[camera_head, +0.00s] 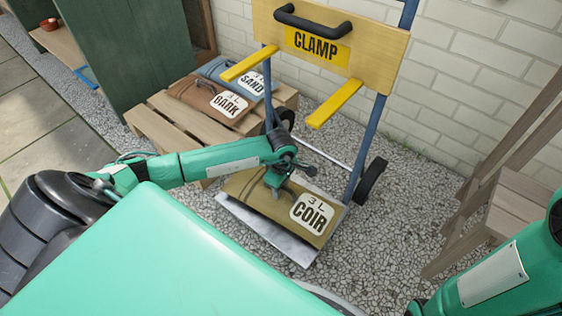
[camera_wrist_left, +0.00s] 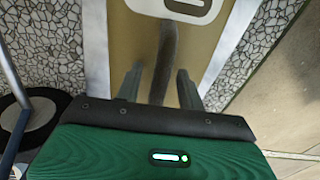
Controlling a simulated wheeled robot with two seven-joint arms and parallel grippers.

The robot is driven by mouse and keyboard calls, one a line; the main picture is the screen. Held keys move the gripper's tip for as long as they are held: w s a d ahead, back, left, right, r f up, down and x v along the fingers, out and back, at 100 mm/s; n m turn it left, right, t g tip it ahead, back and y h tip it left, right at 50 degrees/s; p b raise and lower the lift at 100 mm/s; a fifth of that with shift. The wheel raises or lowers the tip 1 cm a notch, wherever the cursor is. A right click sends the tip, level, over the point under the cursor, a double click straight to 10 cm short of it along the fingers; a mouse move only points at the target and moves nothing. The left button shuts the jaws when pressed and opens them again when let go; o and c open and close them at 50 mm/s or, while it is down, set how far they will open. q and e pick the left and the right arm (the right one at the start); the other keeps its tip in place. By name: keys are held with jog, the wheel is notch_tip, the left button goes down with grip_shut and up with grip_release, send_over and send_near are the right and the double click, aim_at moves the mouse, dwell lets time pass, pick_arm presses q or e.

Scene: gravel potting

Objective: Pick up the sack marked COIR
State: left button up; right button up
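The olive-tan COIR sack (camera_head: 262,200) lies flat on the metal toe plate (camera_head: 283,240) of a blue hand truck, its white label facing up. My left gripper (camera_head: 279,188) is right over the sack, beside the label. In the left wrist view the sack (camera_wrist_left: 205,68) fills the middle. A dark strap-like handle (camera_wrist_left: 167,52) runs up between the two fingers (camera_wrist_left: 159,90), with gaps on both sides, so the gripper is open around it. I cannot tell how deep the handle sits. My right arm shows at the right edge; its gripper is out of view.
The hand truck's CLAMP board (camera_head: 375,40) and yellow prongs (camera_head: 335,103) stand above and behind the sack. A pallet (camera_head: 163,125) holds the BARK sack (camera_head: 195,92) and SAND sack (camera_head: 213,68). A wooden rack (camera_head: 517,205) is at right. Gravel (camera_head: 405,235) between is clear.

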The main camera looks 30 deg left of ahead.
pick_arm(q)
grip_shut()
dwell(1.3)
